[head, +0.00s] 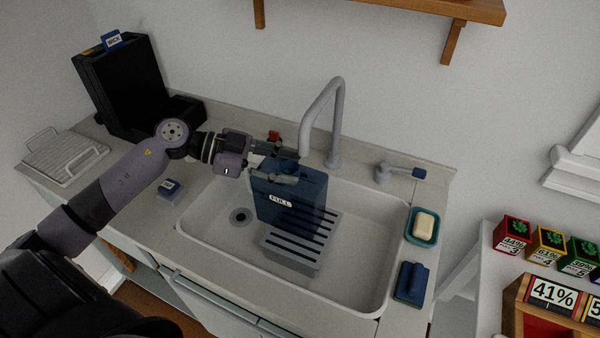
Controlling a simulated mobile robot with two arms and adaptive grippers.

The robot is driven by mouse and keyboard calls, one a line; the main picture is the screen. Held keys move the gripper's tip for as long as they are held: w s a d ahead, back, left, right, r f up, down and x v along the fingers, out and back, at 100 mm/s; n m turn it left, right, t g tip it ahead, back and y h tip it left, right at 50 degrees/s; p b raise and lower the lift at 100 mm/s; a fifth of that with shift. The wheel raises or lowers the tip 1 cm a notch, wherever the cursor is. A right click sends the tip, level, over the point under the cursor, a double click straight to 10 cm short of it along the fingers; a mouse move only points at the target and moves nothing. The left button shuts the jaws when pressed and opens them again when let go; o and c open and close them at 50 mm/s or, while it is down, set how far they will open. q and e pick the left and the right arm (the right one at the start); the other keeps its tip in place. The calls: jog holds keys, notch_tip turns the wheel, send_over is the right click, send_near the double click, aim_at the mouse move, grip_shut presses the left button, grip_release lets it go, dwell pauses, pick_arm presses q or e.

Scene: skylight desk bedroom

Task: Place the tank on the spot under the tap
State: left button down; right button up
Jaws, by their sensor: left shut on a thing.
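The tank (305,190) is a dark blue, partly see-through box with a white "FULL" label. It is upright in the sink (355,280), over the back part of a grey slotted rack (292,262). I cannot tell whether its base touches the rack. The grey tap (335,135) arches behind it, and its spout end is just above the tank's top right. My left gripper (282,165) comes in from the left and is shut on the top of the tank. The gripper hides part of the tank's top. My right gripper is not in view.
A soap dish (422,226) and a dark blue scrubber (411,284) lie on the sink's right rim. The tap lever (400,172) is behind them. A black machine (125,85) and a wire rack (62,157) stand at the left. Numbered blocks (545,245) are at far right.

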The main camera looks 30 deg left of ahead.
aim_at(300, 176)
pick_arm(q)
jog(key=shift+w+d, duration=0.3)
jog(key=shift+d, duration=0.25)
jog(key=shift+w+d, duration=0.25)
jog(key=shift+d, duration=0.25)
jog(key=shift+w+d+r+p, duration=0.15)
jog(key=shift+w+d+p, duration=0.05)
jog(key=shift+d+p, duration=0.15)
jog(key=shift+f, duration=1.85)
jog(key=c, duration=1)
grip_release()
jog(key=shift+s, duration=0.1)
jog(key=shift+c, duration=0.2)
jog(key=shift+a, duration=0.1)
jog(key=shift+s+a, duration=0.1)
jog(key=shift+a, duration=0.1)
jog(key=b+v, duration=0.2)
jog(key=v, duration=0.8)
jog(key=shift+a, duration=0.1)
jog(key=shift+s+a+r, duration=0.3)
jog(key=shift+a, duration=0.2)
